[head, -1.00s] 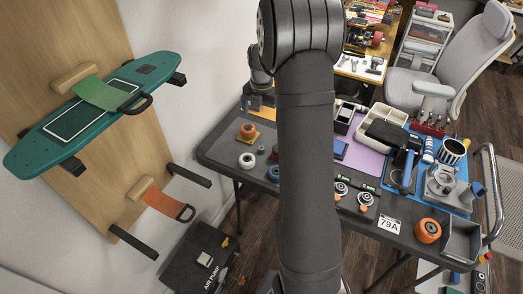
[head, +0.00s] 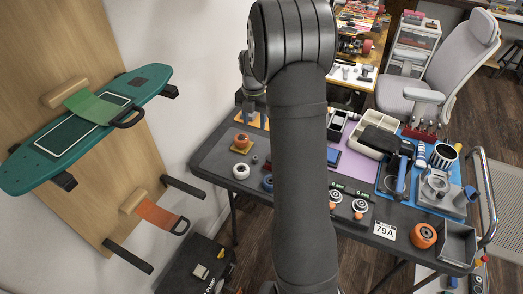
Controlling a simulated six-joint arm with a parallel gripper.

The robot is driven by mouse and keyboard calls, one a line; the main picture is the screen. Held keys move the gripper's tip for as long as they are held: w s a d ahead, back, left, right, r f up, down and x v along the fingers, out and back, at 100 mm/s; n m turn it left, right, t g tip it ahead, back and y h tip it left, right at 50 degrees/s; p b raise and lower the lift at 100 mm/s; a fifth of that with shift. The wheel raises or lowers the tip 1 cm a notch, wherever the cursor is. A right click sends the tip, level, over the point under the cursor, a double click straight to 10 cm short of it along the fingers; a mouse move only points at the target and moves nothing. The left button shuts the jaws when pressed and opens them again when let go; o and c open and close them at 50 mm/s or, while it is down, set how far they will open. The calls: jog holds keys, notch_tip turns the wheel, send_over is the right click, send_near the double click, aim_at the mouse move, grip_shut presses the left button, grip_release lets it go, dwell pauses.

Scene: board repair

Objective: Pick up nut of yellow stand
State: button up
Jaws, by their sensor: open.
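A yellow stand (head: 247,147) sits at the left end of the dark table (head: 212,158), with an orange wheel (head: 241,140) on it. A second orange-yellow block (head: 247,119) stands behind it near the table's back edge. My gripper (head: 251,101) is open and shows small and grey just above that rear block, partly behind my own arm. I cannot tell whether it touches the block. No nut can be made out clearly at this size.
White and blue wheels (head: 241,171) lie in front of the yellow stand. My arm hides the table's middle. Right of it are a beige tray (head: 366,146), a blue mat (head: 425,200), an orange wheel (head: 423,235) and a grey bin (head: 457,243). A skateboard (head: 82,135) hangs on the left wall.

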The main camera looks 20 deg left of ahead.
jog(key=a+m, duration=0.2)
jog(key=m, duration=0.4)
jog(key=m+h, duration=0.2)
jog(key=m, duration=0.6)
send_over(255, 160)
jog(key=a, duration=0.2)
jog(key=shift+t, duration=0.3)
jog(key=f, duration=0.8)
jog(key=w+f, duration=0.1)
jog(key=f, duration=0.3)
jog(key=shift+f, duration=0.3)
jog(key=shift+d+f, duration=0.2)
jog(key=shift+f, duration=0.65)
jog(key=shift+d+f, duration=0.25)
jog(key=shift+f, duration=0.6)
jog(key=shift+d+f, duration=0.2)
jog(key=shift+f, duration=0.65)
grip_shut()
